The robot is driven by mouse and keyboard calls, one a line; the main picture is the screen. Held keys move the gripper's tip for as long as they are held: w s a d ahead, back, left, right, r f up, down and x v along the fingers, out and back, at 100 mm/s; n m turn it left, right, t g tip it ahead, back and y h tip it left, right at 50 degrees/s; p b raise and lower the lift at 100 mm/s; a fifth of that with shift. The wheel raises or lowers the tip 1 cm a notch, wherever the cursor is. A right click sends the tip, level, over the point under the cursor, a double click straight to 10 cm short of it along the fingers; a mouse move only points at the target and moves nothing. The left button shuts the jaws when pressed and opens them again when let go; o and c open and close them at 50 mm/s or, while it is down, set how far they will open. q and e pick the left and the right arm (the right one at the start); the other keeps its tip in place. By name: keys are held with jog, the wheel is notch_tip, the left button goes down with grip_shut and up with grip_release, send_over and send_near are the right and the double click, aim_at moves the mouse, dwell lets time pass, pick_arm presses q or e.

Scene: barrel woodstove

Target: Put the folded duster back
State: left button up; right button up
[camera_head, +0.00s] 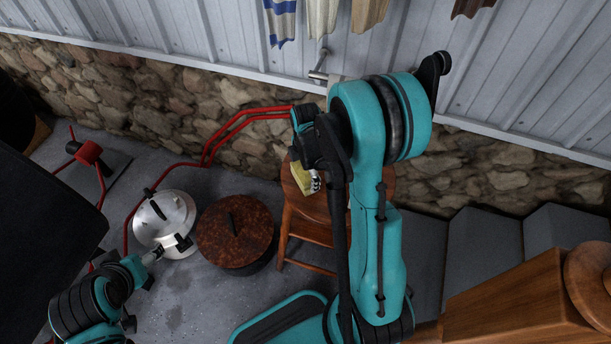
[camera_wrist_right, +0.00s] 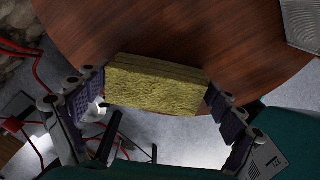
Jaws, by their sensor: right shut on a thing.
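The folded duster is a yellow, fuzzy, layered block. In the right wrist view the duster (camera_wrist_right: 155,88) lies between the two dark padded fingers of my right gripper (camera_wrist_right: 156,92), which is shut on it. In the head view the duster (camera_head: 302,182) shows at the left part of a round wooden stool top (camera_head: 375,187), and my right gripper (camera_head: 316,180) is mostly hidden behind my arm. I cannot tell whether the duster touches the stool top. My left gripper (camera_head: 166,249) is at lower left, over the silver pot's lid; its finger opening is unclear.
A silver lidded pot (camera_head: 163,215) and a rusty round lid (camera_head: 238,228) stand left of the stool. Red pipes (camera_head: 243,120) run along the stone wall. Cloths (camera_head: 322,18) hang above. Grey steps (camera_head: 486,250) and a wooden post (camera_head: 525,300) are at right.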

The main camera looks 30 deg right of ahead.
aim_at(306, 172)
jog(key=shift+r, duration=0.1)
jog(key=o, duration=0.8)
jog(key=shift+c, duration=0.2)
notch_tip(306, 172, up, 12)
jog(key=p, duration=0.5)
jog(key=s+a+r+m+t, duration=0.7)
jog(key=s+a+r+m, duration=0.3)
jog(key=m, duration=0.7)
jog(key=shift+s+a+r, duration=0.2)
jog(key=shift+s+a, duration=0.35)
jog(key=shift+a, duration=0.15)
